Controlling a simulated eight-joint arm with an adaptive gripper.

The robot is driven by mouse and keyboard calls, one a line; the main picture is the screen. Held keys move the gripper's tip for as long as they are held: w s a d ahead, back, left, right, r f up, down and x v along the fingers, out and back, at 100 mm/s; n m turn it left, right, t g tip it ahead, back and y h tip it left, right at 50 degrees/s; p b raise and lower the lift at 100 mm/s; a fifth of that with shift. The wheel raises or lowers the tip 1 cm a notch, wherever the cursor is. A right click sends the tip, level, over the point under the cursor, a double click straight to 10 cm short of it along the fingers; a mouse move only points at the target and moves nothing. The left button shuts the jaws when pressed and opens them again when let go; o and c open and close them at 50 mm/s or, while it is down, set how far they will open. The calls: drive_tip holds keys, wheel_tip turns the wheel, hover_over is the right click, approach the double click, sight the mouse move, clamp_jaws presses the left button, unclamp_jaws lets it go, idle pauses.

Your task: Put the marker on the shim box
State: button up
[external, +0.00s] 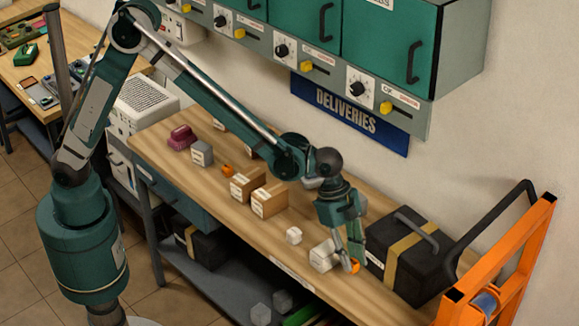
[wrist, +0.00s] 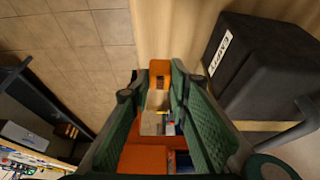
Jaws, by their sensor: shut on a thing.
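My gripper (external: 350,262) is low over the right end of the wooden bench and shut on a small orange thing (external: 356,267), which I take to be the marker. In the wrist view an orange piece (wrist: 160,68) shows between the fingertips; the fingers hide much of it. A white box (external: 322,256) stands just left of the gripper. Two brown labelled boxes (external: 269,199) stand farther left, and a smaller white block (external: 294,235) sits between. The labels are too small to read, so I cannot tell which one is the shim box.
A black case (external: 405,262) with a tan strap stands right of my gripper. An orange frame (external: 505,270) stands past the bench's right end. A grey box (external: 202,154), a maroon thing (external: 181,137) and a small orange item (external: 228,170) are farther left. Cabinets overhang the bench.

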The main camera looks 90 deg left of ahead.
drive_tip(key=shift+n+t, duration=0.3)
drive_tip(key=shift+n, duration=0.4)
drive_tip(key=a, duration=0.4)
drive_tip(key=s+a, duration=0.1)
drive_tip(key=a, duration=0.4)
drive_tip(key=s+a, duration=0.1)
drive_tip(key=a, duration=0.3)
drive_tip(key=shift+s+a+r+p, duration=0.15)
drive_tip(key=shift+r+p, duration=0.15)
drive_tip(key=shift+p, duration=0.05)
drive_tip(key=w+a+n+y+p, duration=0.1)
drive_tip(key=a+n, duration=0.1)
drive_tip(key=a, duration=0.5)
drive_tip(key=w+a+r+n+y+p, duration=0.1)
drive_tip(key=w+a+n+p, duration=0.1)
drive_tip(key=a, duration=0.6)
drive_tip(key=w+a+n+y+p, duration=0.1)
drive_tip(key=a+n, duration=0.3)
drive_tip(key=a, duration=0.4)
drive_tip(key=shift+w+r+t, duration=0.4)
drive_tip(key=shift+w, duration=0.05)
drive_tip(key=shift+f, duration=0.15)
drive_tip(key=shift+d+f, duration=0.1)
drive_tip(key=shift+f, duration=2.3)
drive_tip(key=shift+f, duration=0.15)
drive_tip(key=o, duration=0.8)
drive_tip(key=shift+c, duration=0.2)
drive_tip(key=shift+r, duration=0.2)
